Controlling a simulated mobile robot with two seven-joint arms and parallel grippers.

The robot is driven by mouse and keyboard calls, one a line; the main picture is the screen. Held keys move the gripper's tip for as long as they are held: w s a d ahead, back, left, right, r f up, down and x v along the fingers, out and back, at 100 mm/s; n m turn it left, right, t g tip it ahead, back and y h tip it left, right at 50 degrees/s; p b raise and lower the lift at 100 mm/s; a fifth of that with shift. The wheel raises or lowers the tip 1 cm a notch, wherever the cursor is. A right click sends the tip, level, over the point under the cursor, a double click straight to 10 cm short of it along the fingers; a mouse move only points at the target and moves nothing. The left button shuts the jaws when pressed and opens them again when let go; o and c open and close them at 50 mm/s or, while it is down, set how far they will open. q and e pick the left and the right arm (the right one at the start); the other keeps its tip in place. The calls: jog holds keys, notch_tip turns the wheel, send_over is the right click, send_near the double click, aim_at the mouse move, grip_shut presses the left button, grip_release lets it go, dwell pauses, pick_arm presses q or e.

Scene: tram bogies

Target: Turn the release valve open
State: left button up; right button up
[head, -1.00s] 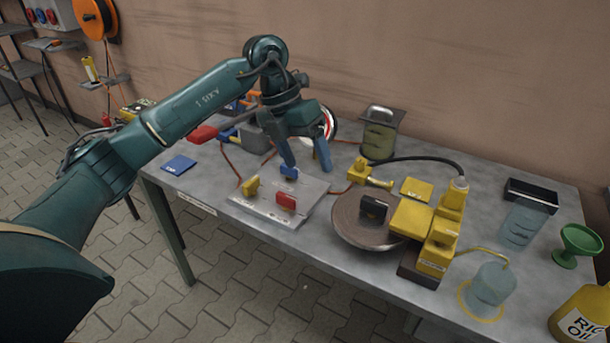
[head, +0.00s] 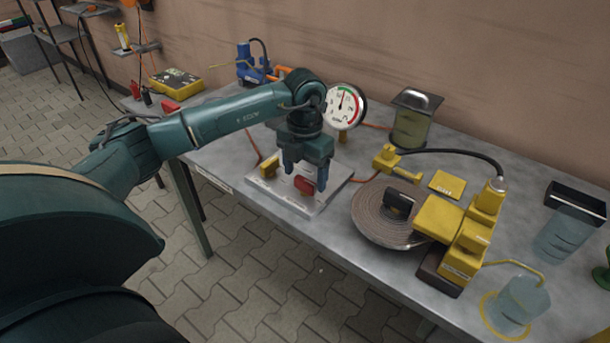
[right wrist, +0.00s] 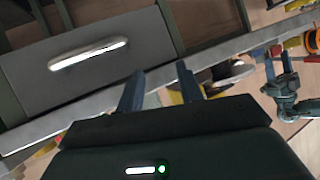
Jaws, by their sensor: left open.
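A light metal valve panel (head: 322,203) lies on the grey table in the head view. It carries a yellow handle (head: 268,167) at its left and a red handle (head: 304,185) near its front. I cannot read which one is labelled as the release valve. My left gripper (head: 306,177) is open and points down, its fingers around the red handle's place; I cannot tell whether they touch it. The gripper hides the back of the panel. In the right wrist view my right gripper (right wrist: 162,88) is open, with nothing seen between its fingers.
A round gauge (head: 345,105) stands behind the panel. A clear jar (head: 412,120) is at the back. A drawer handle (right wrist: 88,54) shows in the right wrist view.

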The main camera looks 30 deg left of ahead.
pick_arm(q)
jog(key=shift+f, duration=0.65)
jog(key=shift+c, duration=0.5)
jog(key=c, duration=0.9)
